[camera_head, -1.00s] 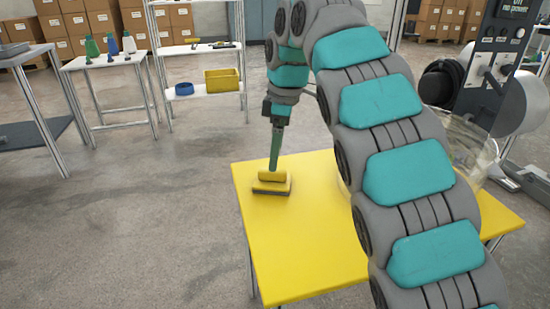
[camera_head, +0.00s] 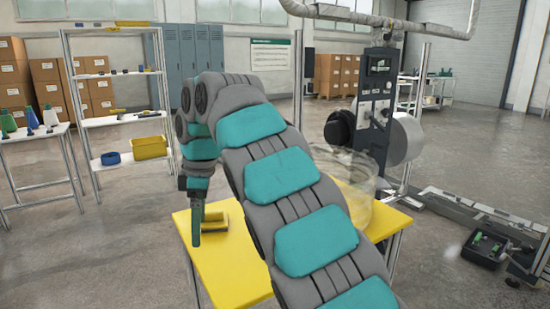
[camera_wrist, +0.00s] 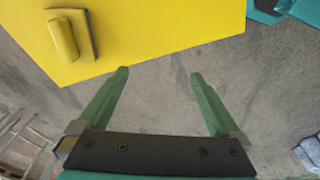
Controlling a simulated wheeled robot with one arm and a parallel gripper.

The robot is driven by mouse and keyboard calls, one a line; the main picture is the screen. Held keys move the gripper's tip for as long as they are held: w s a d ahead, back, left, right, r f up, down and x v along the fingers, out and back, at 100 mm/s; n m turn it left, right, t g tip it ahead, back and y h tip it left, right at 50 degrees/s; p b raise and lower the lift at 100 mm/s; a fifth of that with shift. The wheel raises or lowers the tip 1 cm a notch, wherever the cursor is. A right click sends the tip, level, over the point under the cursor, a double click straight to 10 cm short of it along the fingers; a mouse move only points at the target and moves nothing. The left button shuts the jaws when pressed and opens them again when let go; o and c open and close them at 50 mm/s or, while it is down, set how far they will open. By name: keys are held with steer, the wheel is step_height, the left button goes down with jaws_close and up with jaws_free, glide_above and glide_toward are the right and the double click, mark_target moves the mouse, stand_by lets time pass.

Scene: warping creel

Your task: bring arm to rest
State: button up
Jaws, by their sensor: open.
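My gripper (camera_wrist: 160,85) is open and empty in the wrist view, its two green fingers spread wide over the grey floor beside the yellow table's edge. In the head view my gripper (camera_head: 197,238) points down at the table's left side. My arm, grey with teal pads, reaches across the middle of the head view and covers part of the table.
A yellow table (camera_head: 225,275) carries a yellow-handled block with a dark base (camera_head: 214,222) and a clear drum (camera_head: 350,185). A machine post (camera_head: 378,130) stands behind. White shelves (camera_head: 115,122) stand at left. A black case (camera_head: 485,247) lies on the floor at right.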

steer(key=s+d+f+m, duration=0.1)
steer(key=s+d+m, duration=0.4)
steer(key=d, duration=0.5)
steer(key=s+d+f+m, duration=0.2)
steer(key=s+d+m, duration=0.3)
steer(key=d, duration=0.5)
steer(key=s+d+f+m, duration=0.3)
steer(key=s+d+f, duration=0.1)
steer(key=s, duration=0.4)
steer(key=s+d+f+m+g+h, duration=0.1)
steer(key=s+d+f+m, duration=0.2)
steer(key=s, duration=0.5)
steer(key=s+d+f+m, duration=0.3)
steer(key=s+f, duration=0.3)
steer(key=s, duration=0.2)
steer(key=shift+d+m+g, duration=0.3)
steer(key=shift+d, duration=0.6)
